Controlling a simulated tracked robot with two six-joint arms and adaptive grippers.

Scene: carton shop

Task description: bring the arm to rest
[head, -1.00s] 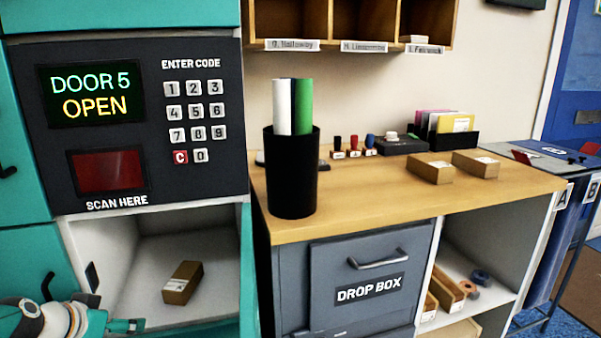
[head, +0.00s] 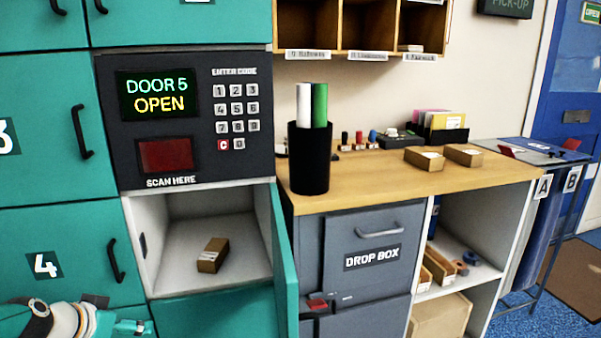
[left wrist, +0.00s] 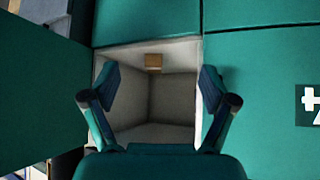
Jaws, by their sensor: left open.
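My left arm (head: 60,322) comes in at the bottom left of the head view, in front of the teal door marked 4. Only part of its gripper shows there. In the left wrist view the left gripper (left wrist: 158,82) has its two fingers spread, with nothing between them. It faces the open locker compartment (left wrist: 150,135). A small brown carton (head: 212,255) with a white label lies inside this compartment, and it also shows in the left wrist view (left wrist: 153,62). The gripper is apart from the carton. My right gripper is in neither view now.
The open compartment door (head: 287,265) stands out at the compartment's right side. The locker screen (head: 157,94) reads "DOOR 5 OPEN". A wooden counter (head: 400,185) to the right bears a black cup (head: 310,160) with rolls and two cartons. Blue floor shows at the far right.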

